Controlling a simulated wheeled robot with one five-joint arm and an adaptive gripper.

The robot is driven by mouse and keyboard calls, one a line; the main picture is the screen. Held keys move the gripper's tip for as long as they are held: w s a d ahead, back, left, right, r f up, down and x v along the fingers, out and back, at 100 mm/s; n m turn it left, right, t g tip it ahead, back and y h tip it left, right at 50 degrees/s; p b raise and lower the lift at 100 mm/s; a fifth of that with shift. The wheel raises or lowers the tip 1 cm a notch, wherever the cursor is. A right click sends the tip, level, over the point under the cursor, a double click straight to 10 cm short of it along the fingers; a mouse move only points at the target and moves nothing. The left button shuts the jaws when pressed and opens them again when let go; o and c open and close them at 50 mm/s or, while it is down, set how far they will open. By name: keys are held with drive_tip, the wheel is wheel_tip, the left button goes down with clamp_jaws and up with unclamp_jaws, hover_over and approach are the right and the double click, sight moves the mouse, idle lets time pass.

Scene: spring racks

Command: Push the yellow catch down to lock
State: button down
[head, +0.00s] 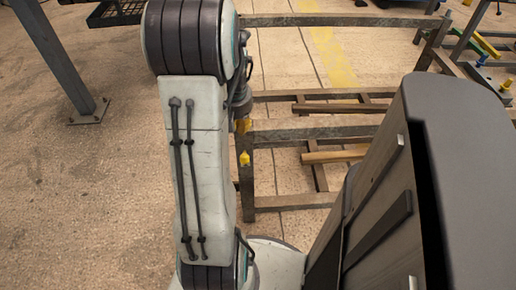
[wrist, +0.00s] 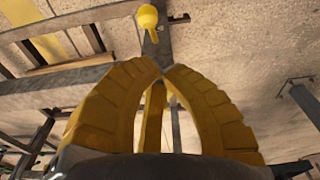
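The yellow catch (wrist: 148,17) shows in the wrist view as a round knob on a short neck, against a grey metal post, beyond my fingertips. In the head view the small yellow catch (head: 244,158) is on the rack's near upright, just right of my arm. My gripper (wrist: 163,68) has two ribbed yellow fingers whose tips come together, with nothing seen held between them. The tips are apart from the knob in the picture. In the head view only a bit of my gripper (head: 243,125) shows above the catch; my arm hides the rest.
The grey metal rack (head: 315,132) stretches right and back from the catch, with wooden bars (head: 335,156) inside it. A grey post (head: 62,55) stands at the upper left. Coloured bars (head: 488,45) are at the far right.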

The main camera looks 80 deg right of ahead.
sight(245, 157)
drive_tip(key=f+b, duration=0.1)
drive_tip(key=f, duration=0.2)
drive_tip(key=d+f+b, duration=0.1)
drive_tip(key=f, duration=0.2)
drive_tip(key=f+b, duration=0.2)
drive_tip(key=f, duration=0.2)
drive_tip(key=shift+d, duration=0.15)
drive_tip(key=shift+d, duration=0.1)
